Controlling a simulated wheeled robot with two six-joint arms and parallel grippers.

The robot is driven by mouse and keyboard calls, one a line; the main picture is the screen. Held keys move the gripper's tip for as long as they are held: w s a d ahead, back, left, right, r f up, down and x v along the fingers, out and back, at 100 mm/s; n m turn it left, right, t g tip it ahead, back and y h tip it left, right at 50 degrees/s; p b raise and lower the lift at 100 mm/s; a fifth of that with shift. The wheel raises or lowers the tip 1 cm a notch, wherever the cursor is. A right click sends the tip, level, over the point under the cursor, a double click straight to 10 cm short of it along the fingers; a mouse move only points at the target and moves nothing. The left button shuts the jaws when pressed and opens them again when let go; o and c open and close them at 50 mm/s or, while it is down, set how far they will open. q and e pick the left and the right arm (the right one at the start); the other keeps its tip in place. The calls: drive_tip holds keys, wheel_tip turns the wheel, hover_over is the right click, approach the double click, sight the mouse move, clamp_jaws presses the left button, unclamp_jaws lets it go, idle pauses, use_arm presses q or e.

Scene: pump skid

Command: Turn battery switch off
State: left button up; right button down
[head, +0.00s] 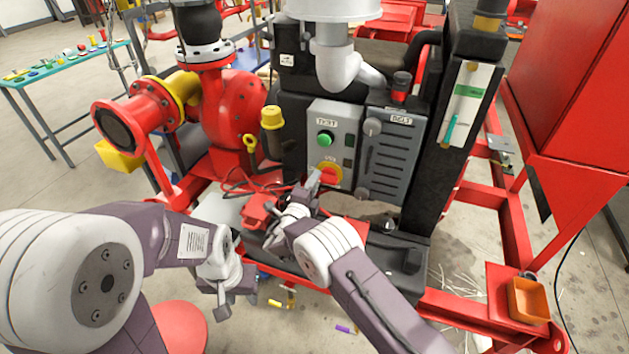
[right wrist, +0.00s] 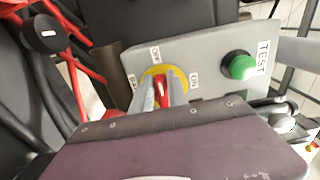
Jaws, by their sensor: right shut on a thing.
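The battery switch (head: 329,174) is a red rotary handle on a yellow round plate, on the front of a grey control box (head: 347,116). In the right wrist view the red handle (right wrist: 162,89) stands roughly upright in the picture, with small white labels around the plate; the label to its right reads ON. My right gripper (head: 316,183) is shut on the handle, with one finger on each side of it in the right wrist view (right wrist: 163,93). My left gripper (head: 236,293) hangs low, apart from the box; its jaw gap is unclear.
A green TEST button (head: 325,138) sits above the switch; it also shows in the right wrist view (right wrist: 241,67). Red pump piping (head: 150,117) is at left, and an orange tray (head: 527,300) at lower right.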

drive_tip(key=shift+d, duration=0.15)
idle(0.3)
drive_tip(key=c, duration=1.3)
unclamp_jaws()
drive_tip(key=shift+w+d, duration=0.1)
